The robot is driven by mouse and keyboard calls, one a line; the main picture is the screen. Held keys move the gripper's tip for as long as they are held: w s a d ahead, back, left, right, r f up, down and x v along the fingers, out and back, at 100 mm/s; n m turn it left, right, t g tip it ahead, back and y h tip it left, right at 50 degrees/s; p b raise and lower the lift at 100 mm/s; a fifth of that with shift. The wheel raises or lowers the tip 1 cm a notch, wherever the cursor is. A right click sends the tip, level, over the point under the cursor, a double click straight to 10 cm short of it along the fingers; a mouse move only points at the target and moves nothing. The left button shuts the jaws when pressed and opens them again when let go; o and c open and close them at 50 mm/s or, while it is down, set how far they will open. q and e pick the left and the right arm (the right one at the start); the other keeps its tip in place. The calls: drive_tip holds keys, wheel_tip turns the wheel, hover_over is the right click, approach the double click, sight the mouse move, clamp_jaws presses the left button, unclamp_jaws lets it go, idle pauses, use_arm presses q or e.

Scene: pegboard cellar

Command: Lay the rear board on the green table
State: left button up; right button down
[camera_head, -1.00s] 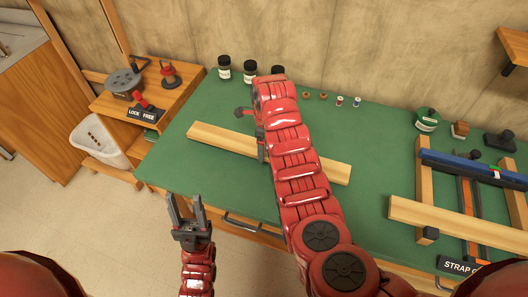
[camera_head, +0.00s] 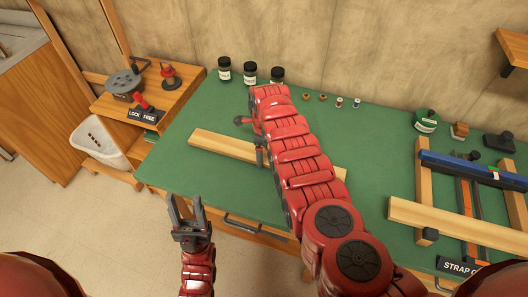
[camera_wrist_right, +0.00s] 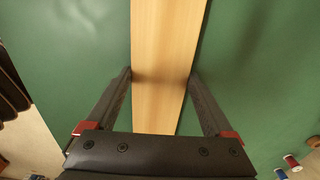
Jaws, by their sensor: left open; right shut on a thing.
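A long pale wooden board, which I take to be the rear board (camera_head: 222,144), lies along the left-middle of the green table (camera_head: 370,135), on it or just above it. My right gripper (camera_head: 262,148) is shut on it near its middle, and my right arm hides part of it. In the right wrist view the board (camera_wrist_right: 165,50) runs between the two fingers of the right gripper (camera_wrist_right: 160,85), over green tabletop. My left gripper (camera_head: 188,212) is open and empty, in front of the table's front edge.
Another pale board (camera_head: 455,225) lies across a wooden frame at the right, beside a blue bar (camera_head: 470,168). Dark jars (camera_head: 250,72) and small spools (camera_head: 339,102) line the back. A side bench (camera_head: 165,95) and white bin (camera_head: 97,140) stand at the left.

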unclamp_jaws()
drive_tip(key=shift+f, duration=0.1)
drive_tip(key=shift+r, duration=0.35)
wheel_tip(320, 180, up, 12)
drive_tip(key=b, duration=0.1)
drive_tip(key=shift+f, duration=0.2)
